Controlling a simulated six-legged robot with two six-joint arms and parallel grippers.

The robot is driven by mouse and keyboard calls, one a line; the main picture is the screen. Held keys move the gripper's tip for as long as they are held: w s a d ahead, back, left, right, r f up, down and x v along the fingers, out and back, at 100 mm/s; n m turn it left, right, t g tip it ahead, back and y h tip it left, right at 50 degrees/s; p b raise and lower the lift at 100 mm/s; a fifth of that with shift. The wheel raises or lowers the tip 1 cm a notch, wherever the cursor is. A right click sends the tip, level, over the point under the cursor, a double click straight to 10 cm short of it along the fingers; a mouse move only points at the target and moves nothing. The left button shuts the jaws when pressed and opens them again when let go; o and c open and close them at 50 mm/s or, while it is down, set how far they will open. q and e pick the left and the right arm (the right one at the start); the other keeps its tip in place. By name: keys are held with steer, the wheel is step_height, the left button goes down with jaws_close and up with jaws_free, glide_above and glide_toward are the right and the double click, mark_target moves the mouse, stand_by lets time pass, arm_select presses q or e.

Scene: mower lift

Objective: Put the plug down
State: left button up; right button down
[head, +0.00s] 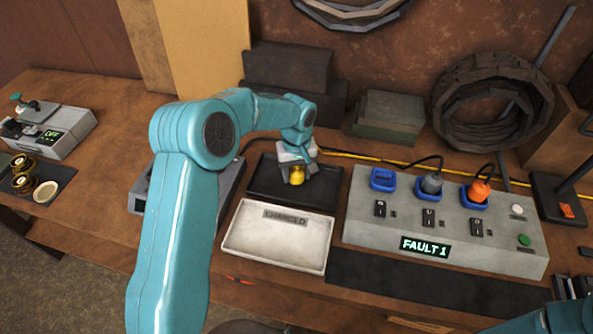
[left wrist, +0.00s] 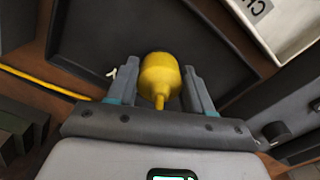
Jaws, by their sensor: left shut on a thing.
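The plug is yellow (head: 296,174) and sits between the fingers of my left gripper (head: 292,178), over the black tray (head: 325,194). In the left wrist view, the yellow plug (left wrist: 160,78) is between the two grey fingers of my left gripper (left wrist: 160,92), which is shut on it. The black tray (left wrist: 100,30) lies behind the plug in that view. I cannot tell whether the plug touches the tray floor. My right gripper is not in view; only a teal part of my arm shows at the bottom right.
A white tray (head: 262,245) labelled "CHARGED" stands in front of the black tray. A grey socket panel (head: 370,232) reading "FAULT 1" is to the right, with a grey plug (head: 432,184) and an orange plug (head: 479,190) in it. A yellow cable (head: 370,157) runs behind.

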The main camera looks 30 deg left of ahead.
mark_target(296, 171)
arm_select(q)
steer(key=o, duration=1.1)
steer(key=shift+f, duration=0.15)
step_height(296, 171, up, 12)
steer(key=shift+r+b, duration=0.25)
steer(key=shift+b, duration=0.15)
steer(key=shift+s+f, duration=0.1)
